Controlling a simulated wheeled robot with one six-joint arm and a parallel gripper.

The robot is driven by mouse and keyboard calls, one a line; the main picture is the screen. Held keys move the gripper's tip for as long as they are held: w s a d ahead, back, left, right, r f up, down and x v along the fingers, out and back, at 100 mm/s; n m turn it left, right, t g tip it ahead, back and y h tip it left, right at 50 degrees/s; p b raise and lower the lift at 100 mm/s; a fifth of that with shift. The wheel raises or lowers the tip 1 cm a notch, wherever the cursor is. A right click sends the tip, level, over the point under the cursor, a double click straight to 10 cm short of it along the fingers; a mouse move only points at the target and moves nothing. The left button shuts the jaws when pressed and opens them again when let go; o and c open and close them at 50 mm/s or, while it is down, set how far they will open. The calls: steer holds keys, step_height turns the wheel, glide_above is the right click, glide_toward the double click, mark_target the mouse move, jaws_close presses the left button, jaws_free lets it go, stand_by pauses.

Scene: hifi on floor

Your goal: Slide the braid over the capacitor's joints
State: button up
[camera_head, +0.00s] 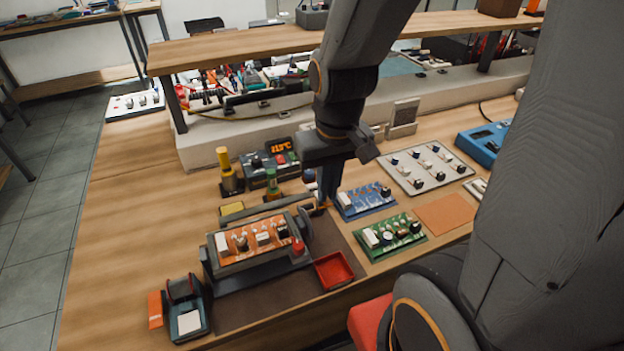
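An orange circuit board (228,253) with several components sits clamped in a dark board holder (262,272) near the bench's front edge. Which component is the capacitor is too small to tell, and its joints do not show. My gripper (325,204) points down just behind and right of the holder, right of the orange board and apart from it. Its fingers look close together, and a small orange-brown bit shows at the tips. I cannot tell whether this is the braid or whether it is held. No braid shows clearly elsewhere.
A red tray (334,270) lies right of the holder. A blue board (350,209) and a green board (379,251) lie further right. A soldering station (257,178) and a yellow-topped stand (228,180) stand behind. A sponge stand (204,331) is front left.

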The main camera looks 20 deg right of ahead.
mark_target(314, 185)
steer(key=o, duration=1.1)
steer(key=shift+n+g, duration=0.3)
steer(key=shift+g, duration=0.3)
steer(key=w+r+p, duration=0.1)
steer(key=w, duration=0.1)
steer(key=w+r+p, duration=0.1)
steer(key=w, duration=0.1)
steer(key=w+r+p, duration=0.1)
steer(key=w+r, duration=0.1)
steer(key=shift+w+d, duration=0.1)
steer(key=shift+w, duration=0.05)
steer(key=shift+c, duration=0.2)
steer(key=shift+w+r, duration=0.2)
steer(key=shift+w, duration=0.15)
steer(key=shift+w+f+p, duration=0.1)
steer(key=shift+f+p, duration=0.9)
steer(key=shift+f, duration=2.9)
steer(key=shift+c, duration=0.3)
jaws_close()
steer(key=shift+w, duration=0.1)
